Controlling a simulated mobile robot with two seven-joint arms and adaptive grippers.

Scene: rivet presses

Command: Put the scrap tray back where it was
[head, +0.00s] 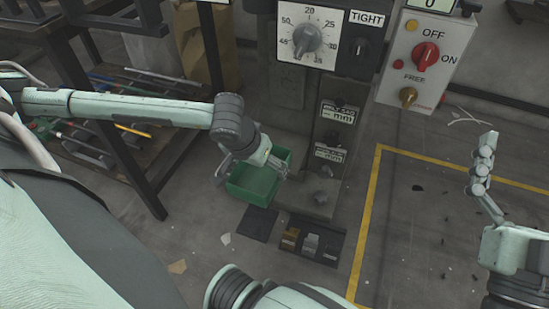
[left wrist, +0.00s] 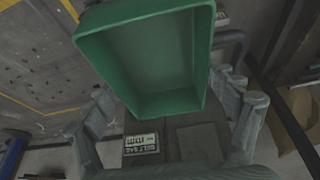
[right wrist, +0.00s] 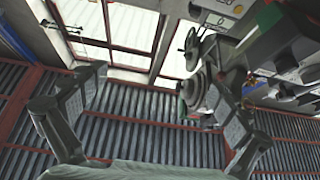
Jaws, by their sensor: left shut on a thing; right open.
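The scrap tray (head: 250,189) is a green open box, held in front of the press column in the head view. My left gripper (head: 272,167) is shut on it at its rim side. In the left wrist view the tray (left wrist: 150,62) fills the upper middle, and its inside looks empty. The left fingers (left wrist: 168,115) stand on either side of the tray's near end; the exact contact is hard to see. My right gripper (head: 485,165) is raised at the right of the head view, away from the tray. In the right wrist view its fingers (right wrist: 155,125) are wide apart and empty.
The press (head: 300,90) has a dial and measuring plates. A control box (head: 420,60) stands to its right. A dark flat plate (head: 258,223) and a pedal unit (head: 311,241) lie on the floor below. A dark rack (head: 140,165) stands left. Yellow lines (head: 365,220) mark the floor.

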